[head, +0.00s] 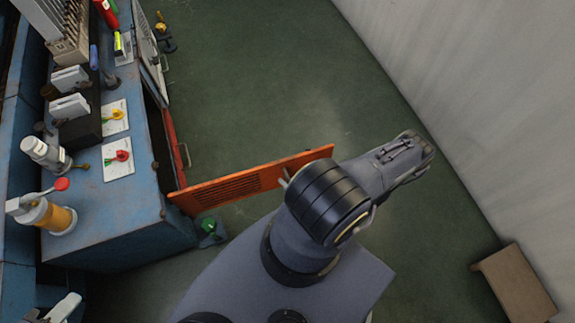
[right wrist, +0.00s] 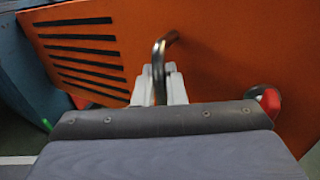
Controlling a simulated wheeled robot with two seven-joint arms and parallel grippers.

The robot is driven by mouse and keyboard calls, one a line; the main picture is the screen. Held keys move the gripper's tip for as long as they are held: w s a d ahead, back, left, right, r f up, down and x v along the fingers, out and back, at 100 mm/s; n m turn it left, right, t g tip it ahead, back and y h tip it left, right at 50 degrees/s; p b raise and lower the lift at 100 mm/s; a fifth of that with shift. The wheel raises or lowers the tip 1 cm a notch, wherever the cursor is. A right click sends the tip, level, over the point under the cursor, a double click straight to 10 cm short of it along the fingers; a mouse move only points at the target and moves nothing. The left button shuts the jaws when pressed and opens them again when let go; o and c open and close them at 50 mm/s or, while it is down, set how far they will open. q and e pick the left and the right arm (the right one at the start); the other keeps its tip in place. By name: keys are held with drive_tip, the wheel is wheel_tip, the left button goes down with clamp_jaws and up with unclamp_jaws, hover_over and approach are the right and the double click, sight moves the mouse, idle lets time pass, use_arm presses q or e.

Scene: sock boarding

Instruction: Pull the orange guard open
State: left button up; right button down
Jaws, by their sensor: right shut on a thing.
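The orange guard (head: 245,182) is a flat panel with dark slots. In the head view it stands out from the blue machine (head: 110,215) at an angle, swung away from its front. My right arm reaches over the guard's outer end. In the right wrist view the guard (right wrist: 225,60) fills most of the picture, and my right gripper (right wrist: 160,82) is shut on its dark bent handle (right wrist: 166,45).
The blue machine top carries white cards (head: 117,158) with red, green and yellow pieces, and an amber cylinder (head: 50,216). A green object (head: 209,228) sits below the guard. A brown box (head: 514,284) stands by the right wall.

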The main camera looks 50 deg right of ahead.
drive_tip(key=c, duration=1.6)
unclamp_jaws()
drive_tip(key=s, duration=0.7)
drive_tip(key=shift+s+a, duration=0.25)
drive_tip(key=shift+s, duration=0.1)
